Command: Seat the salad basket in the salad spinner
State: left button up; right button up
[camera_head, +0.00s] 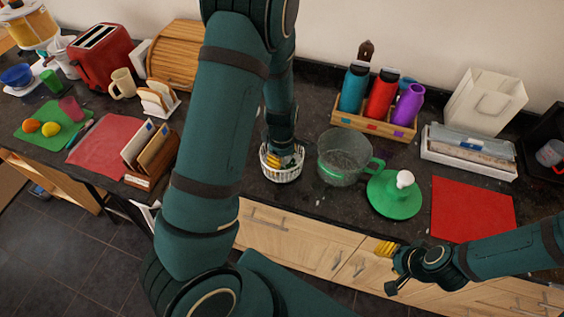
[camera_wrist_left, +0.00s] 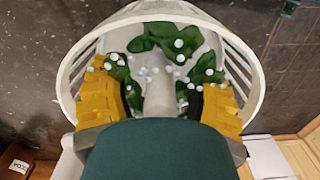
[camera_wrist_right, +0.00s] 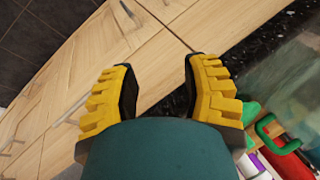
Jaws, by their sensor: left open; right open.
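The salad basket (camera_head: 281,175) is white and slotted and stands upright on the dark counter. In the left wrist view the basket (camera_wrist_left: 250,60) holds green leaves with white drops around a pale central post (camera_wrist_left: 160,85). My left gripper (camera_head: 284,160) reaches down into the basket from above. Its fingers are open, one on each side of the post (camera_wrist_left: 160,95). The salad spinner bowl (camera_head: 340,160), clear with a green handle, stands just right of the basket and looks empty. My right gripper (camera_head: 386,249) is open and empty in front of the counter edge (camera_wrist_right: 160,80).
A green lid (camera_head: 393,200) with a white knob lies right of the bowl, beside a red mat (camera_head: 472,209). A wooden crate of bottles (camera_head: 372,123) stands behind. Left are a letter rack (camera_head: 150,155) and a toast rack (camera_head: 158,99). My left arm hides some of the counter.

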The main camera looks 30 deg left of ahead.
pick_arm(q)
grip_shut()
jog(key=shift+r, duration=0.15)
